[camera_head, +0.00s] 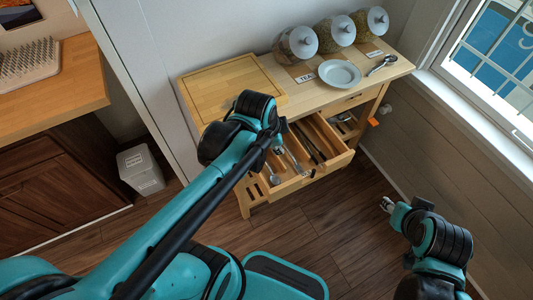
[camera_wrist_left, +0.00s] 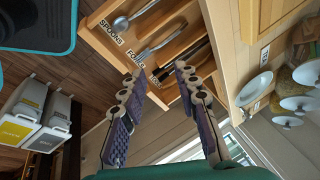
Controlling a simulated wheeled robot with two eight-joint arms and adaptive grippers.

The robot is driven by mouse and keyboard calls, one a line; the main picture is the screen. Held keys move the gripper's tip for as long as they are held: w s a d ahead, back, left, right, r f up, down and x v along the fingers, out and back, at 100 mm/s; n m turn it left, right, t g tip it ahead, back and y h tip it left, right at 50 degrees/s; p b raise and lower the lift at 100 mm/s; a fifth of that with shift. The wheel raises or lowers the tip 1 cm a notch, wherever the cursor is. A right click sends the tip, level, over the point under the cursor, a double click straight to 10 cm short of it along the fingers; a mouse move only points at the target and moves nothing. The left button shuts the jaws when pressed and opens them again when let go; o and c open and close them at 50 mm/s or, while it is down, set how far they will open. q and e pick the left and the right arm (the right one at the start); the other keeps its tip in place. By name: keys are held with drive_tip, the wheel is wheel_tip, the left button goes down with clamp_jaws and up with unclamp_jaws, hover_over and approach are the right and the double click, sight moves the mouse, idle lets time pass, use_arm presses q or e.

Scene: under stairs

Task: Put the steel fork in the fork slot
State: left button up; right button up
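A steel fork (camera_wrist_left: 160,45) lies in the drawer slot labelled FORKS (camera_wrist_left: 142,66); in the head view, a fork (camera_head: 291,157) shows in the middle of the open drawer (camera_head: 295,184). A spoon (camera_wrist_left: 128,19) lies in the SPOONS slot beside it. My left gripper (camera_wrist_left: 160,74) is open, its fingertips apart beside the fork's near end, with nothing seen held between them.
Dark-handled cutlery (camera_wrist_left: 196,60) lies in the adjoining slot. Above the drawer, the countertop holds a cutting board (camera_head: 232,86), a plate (camera_head: 340,73), a spoon-like utensil (camera_head: 382,65) and jars (camera_head: 297,44). A bin (camera_head: 140,170) stands at left. Floor (camera_head: 365,240) between the arms is clear.

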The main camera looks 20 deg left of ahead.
use_arm(q)
drive_tip(key=s+r+n+t, duration=0.1)
drive_tip(key=s+n+t, duration=0.1)
drive_tip(key=s+n, duration=0.4)
drive_tip(key=n, duration=0.5)
drive_tip(key=shift+s+a+n+y, duration=0.25)
drive_tip(key=shift+a+n+y, duration=0.05)
drive_tip(key=shift+a, duration=0.05)
drive_tip(key=shift+r, duration=0.1)
idle(0.4)
